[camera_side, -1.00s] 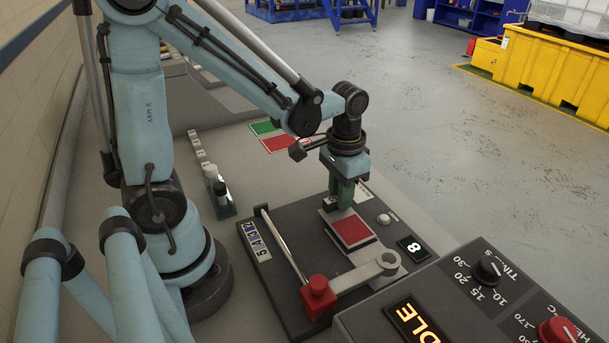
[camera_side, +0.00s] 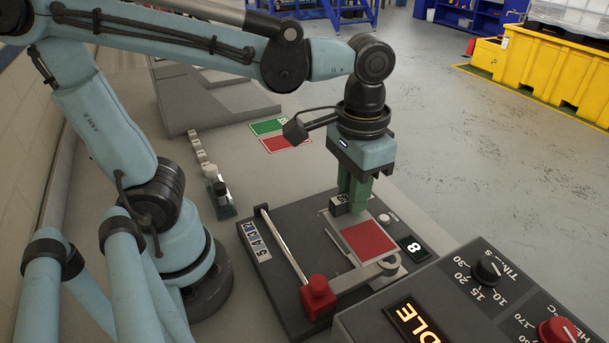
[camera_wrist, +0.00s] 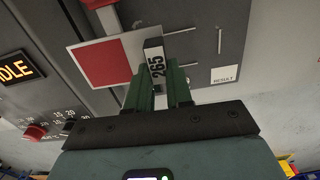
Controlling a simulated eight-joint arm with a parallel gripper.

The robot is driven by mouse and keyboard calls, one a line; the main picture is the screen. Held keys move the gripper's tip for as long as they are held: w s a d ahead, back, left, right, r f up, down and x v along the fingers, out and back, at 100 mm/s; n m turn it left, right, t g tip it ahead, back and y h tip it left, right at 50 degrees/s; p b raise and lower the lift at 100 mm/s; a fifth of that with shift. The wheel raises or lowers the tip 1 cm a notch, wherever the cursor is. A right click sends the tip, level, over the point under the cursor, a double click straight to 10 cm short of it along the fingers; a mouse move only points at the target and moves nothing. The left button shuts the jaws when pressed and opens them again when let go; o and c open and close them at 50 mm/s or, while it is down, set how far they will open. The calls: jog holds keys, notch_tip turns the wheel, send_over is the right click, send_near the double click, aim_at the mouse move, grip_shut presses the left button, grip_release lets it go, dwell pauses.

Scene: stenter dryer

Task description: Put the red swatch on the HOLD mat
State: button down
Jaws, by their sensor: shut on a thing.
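The red swatch (camera_side: 367,240) is a red square on a pale card, just above the dark tester base. It also shows in the wrist view (camera_wrist: 103,64). My gripper (camera_side: 352,198) points down at the card's far edge. Its green fingers (camera_wrist: 166,82) are shut on the swatch's dark end tab, marked 265. A red mat (camera_side: 285,143) and a green mat (camera_side: 268,127) lie flat on the bench behind; their lettering is too small to read, so I cannot tell which is HOLD.
The tester base (camera_side: 283,285) has a grey arm, a metal rod and a red knob (camera_side: 317,297). A control panel (camera_side: 470,300) stands at front right. A small bottle rack (camera_side: 220,198) stands left of the base. Bare bench lies between base and mats.

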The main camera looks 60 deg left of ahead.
jog(key=w+a+m, duration=0.9)
jog(key=w+a, duration=0.5)
jog(key=a, duration=0.3)
jog(key=a+f+m, duration=0.3)
jog(key=a+m, duration=0.1)
jog(key=a, duration=0.8)
jog(key=s+a+f+m, duration=0.1)
jog(key=a+f+m, duration=0.3)
jog(key=a, duration=0.9)
jog(key=shift+a+m, duration=0.3)
jog(key=shift+f, duration=0.15)
jog(key=shift+f, duration=3.35)
